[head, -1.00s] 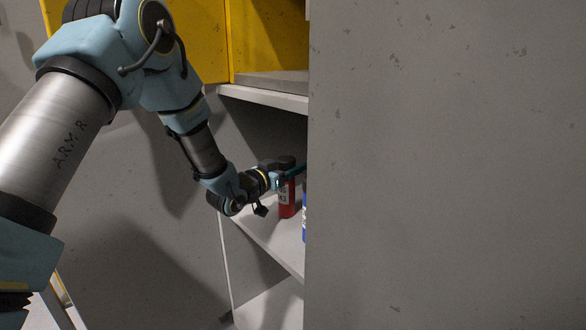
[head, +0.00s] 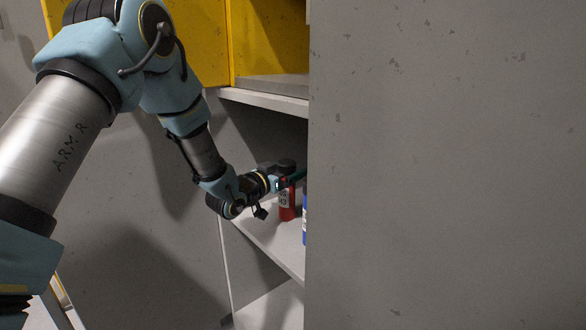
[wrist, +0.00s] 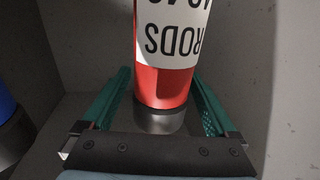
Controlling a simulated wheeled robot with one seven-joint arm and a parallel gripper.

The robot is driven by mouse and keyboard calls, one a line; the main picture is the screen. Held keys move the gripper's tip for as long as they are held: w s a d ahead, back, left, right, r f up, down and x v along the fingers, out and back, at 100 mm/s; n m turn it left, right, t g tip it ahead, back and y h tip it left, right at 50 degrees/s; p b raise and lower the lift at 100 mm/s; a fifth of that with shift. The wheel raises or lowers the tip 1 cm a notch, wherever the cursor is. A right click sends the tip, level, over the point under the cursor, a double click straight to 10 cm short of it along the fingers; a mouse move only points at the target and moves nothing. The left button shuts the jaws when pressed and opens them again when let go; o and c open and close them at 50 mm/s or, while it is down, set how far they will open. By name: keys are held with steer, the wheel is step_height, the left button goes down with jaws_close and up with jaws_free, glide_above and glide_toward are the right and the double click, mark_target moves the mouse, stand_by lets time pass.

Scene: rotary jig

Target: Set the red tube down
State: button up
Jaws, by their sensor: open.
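The red tube (head: 287,208) stands upright on a grey shelf (head: 262,240) inside the cabinet in the head view. In the wrist view the tube (wrist: 161,88) has a white label with black letters, upside down in the picture, and a grey metal end. My gripper (head: 292,178) is at the upper part of the tube. In the wrist view its two green fingers lie one on each side of the tube, with gaps between them and it. The gripper is open. The right part of the shelf is hidden by the cabinet wall.
A blue tube (head: 304,222) stands just right of the red one, mostly behind a grey wall panel (head: 445,165); it shows at the left edge of the wrist view (wrist: 6,105). Another shelf (head: 265,102) lies above. The shelf's left front is bare.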

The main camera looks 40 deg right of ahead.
steer(key=s+a+p, duration=0.1)
steer(key=a, duration=1)
steer(key=shift+s+a, duration=0.3)
steer(key=shift+a, duration=0.05)
